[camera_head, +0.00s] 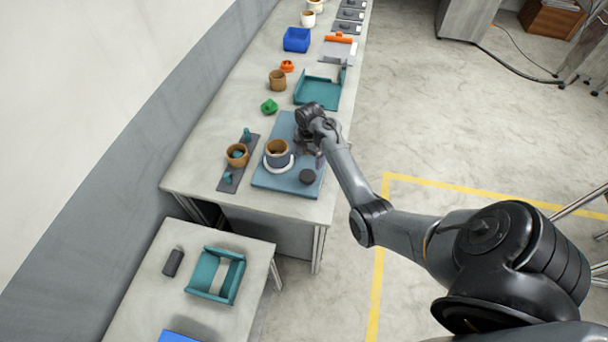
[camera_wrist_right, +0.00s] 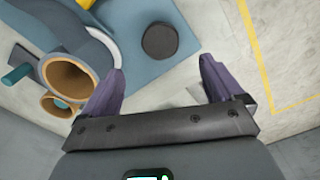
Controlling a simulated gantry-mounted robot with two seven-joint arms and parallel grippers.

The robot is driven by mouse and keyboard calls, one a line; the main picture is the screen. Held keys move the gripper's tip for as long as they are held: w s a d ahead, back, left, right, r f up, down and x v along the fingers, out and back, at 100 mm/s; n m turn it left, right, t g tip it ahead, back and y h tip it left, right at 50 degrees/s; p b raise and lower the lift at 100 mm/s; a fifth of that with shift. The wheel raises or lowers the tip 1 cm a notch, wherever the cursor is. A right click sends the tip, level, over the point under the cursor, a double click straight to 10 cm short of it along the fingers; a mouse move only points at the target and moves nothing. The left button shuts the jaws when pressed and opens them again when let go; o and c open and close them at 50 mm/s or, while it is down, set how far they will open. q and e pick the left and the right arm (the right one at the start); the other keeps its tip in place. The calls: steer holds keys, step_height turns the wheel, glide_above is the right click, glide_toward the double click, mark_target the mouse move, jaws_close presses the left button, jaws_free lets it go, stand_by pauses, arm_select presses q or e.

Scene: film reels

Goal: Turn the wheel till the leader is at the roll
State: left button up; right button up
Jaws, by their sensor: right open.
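A blue board (camera_head: 265,181) lies on the long bench. On it stands a grey round drum with a white base ring (camera_head: 278,167) and a tan hollow roll (camera_head: 277,147) at its top; I take this for the wheel. The drum and roll (camera_wrist_right: 70,76) also show at the left of the right wrist view. A dark round disc (camera_head: 307,176) sits on the board's right near corner. My right gripper (camera_wrist_right: 162,66) is open and empty, its purple fingers apart, with the dark disc (camera_wrist_right: 160,40) beyond them. A leader strip cannot be made out. My left gripper is out of view.
A dark plate (camera_head: 226,183) with a tan roll (camera_head: 237,155) and teal posts lies left of the board. A green piece (camera_head: 269,106), a tan cup (camera_head: 277,80) and a teal tray (camera_head: 299,98) stand behind. A lower table (camera_head: 150,281) is in front.

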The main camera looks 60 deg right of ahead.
mark_target(308, 175)
step_height(308, 175, down, 10)
steer(key=shift+f+b, duration=0.15)
steer(key=shift+b, duration=0.35)
steer(key=c, duration=1)
steer(key=shift+c, duration=0.2)
steer(key=shift+m, duration=0.3)
